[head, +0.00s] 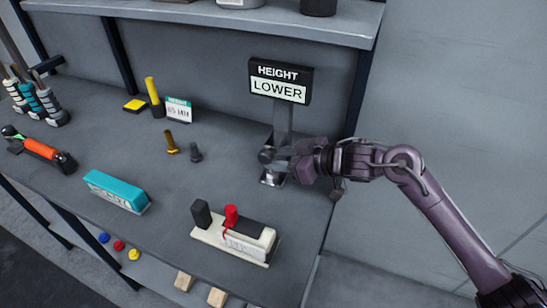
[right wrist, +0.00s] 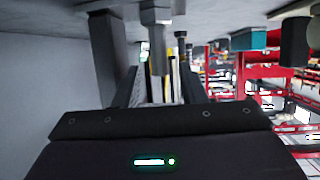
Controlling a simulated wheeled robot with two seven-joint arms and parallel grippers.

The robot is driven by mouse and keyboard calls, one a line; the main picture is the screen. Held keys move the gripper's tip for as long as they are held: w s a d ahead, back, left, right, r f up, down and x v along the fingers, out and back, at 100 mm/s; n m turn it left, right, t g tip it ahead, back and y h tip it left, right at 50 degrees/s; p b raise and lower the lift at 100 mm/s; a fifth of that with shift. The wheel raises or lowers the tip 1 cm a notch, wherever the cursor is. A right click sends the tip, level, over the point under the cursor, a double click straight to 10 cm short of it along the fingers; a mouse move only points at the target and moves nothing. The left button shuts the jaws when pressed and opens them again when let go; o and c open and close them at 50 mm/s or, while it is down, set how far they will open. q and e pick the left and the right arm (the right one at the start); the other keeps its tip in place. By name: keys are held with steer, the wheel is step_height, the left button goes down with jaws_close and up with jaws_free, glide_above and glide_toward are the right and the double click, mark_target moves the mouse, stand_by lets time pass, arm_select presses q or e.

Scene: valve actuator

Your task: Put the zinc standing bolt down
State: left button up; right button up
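My right gripper (head: 279,156) is at the foot of the height sign's post, low over the bench. A grey zinc hex bolt (right wrist: 159,45) stands between its fingers in the right wrist view, where the bench is at the top. Whether the fingers press on the bolt or only flank it, I cannot tell. In the head view the gripper largely hides that spot, and a shiny metal base (head: 272,178) shows just below it. A dark grey bolt (head: 195,152) stands apart on the bench, beside a brass bolt (head: 171,142). My left gripper is out of view.
The "HEIGHT LOWER" sign (head: 280,83) rises right behind the gripper. In front is a white block with a red knob (head: 235,238). The middle bench (head: 230,180) is clear.

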steer(key=v, duration=1)
steer(key=shift+b, duration=0.3)
